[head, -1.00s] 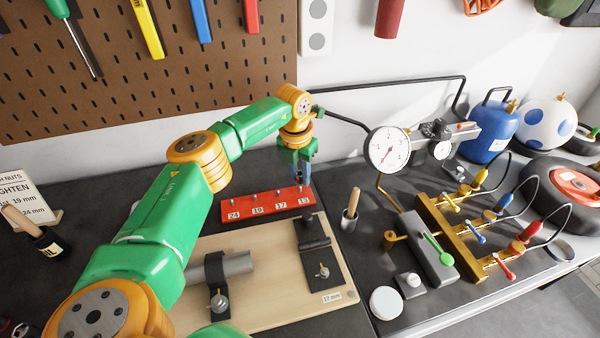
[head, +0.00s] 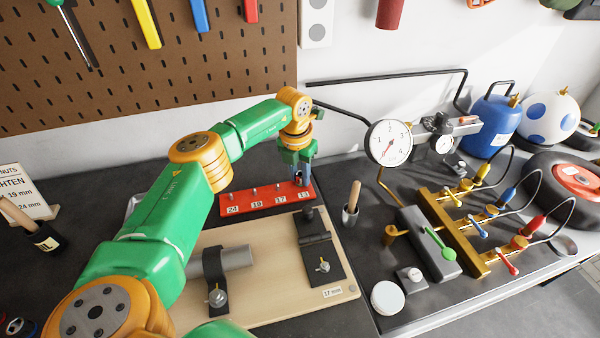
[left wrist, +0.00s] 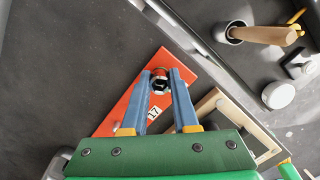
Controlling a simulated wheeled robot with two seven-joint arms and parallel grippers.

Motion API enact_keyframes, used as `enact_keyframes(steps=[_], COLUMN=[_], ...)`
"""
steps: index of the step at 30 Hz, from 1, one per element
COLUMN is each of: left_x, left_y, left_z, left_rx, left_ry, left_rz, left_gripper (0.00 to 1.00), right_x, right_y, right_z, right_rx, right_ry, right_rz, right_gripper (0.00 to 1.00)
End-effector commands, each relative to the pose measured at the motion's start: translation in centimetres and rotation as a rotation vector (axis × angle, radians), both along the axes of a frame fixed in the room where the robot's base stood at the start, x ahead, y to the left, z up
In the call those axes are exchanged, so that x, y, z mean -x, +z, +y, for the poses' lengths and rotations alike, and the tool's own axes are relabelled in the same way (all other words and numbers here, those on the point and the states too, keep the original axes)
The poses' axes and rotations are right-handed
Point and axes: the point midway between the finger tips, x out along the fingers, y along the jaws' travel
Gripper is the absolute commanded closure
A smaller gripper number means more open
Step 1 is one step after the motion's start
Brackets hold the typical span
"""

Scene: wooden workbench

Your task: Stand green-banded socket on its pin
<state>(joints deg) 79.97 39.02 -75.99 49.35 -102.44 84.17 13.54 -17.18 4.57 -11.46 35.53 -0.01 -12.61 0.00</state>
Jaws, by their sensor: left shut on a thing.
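My left gripper (head: 302,181) is at the right end of the red rail (head: 240,208), by the pin position labelled 13. In the left wrist view its blue fingers (left wrist: 161,84) are shut on a small metal socket (left wrist: 160,86), whose open end faces the camera. The pins by labels 24, 19 and 17 show bare. My right gripper is not in view.
A wooden board (head: 265,292) with a clamped grey cylinder (head: 237,256) and a black hinged plate lies in front of the rail. A wood-handled brush in a cup (head: 350,212) stands to the right, near the gauge (head: 388,142) and brass manifold.

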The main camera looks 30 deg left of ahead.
Motion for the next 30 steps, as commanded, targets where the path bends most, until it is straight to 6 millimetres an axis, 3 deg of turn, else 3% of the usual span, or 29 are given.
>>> enact_keyframes(steps=[23, 24, 27, 28, 30], left_x=[0.01, 0.01, 0.01, 0.01, 0.01], left_y=[-0.58, -0.59, -0.55, -0.55, -0.55], left_z=[0.00, 0.00, 0.00, 0.00, 0.00], left_rx=[0.000, 0.000, 0.000, 0.000, 0.000], left_ry=[0.000, 0.000, 0.000, 0.000, 0.000], left_rz=[0.000, 0.000, 0.000, 0.000, 0.000], left_gripper=[1.00, 0.70, 0.43, 0.37, 0.37], right_x=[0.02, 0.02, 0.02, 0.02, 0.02], right_y=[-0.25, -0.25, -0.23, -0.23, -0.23], right_z=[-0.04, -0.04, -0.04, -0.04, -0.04], right_rx=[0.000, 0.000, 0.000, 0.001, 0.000], right_ry=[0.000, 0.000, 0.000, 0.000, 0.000], right_rz=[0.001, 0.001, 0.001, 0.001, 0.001], right_gripper=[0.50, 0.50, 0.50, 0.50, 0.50])
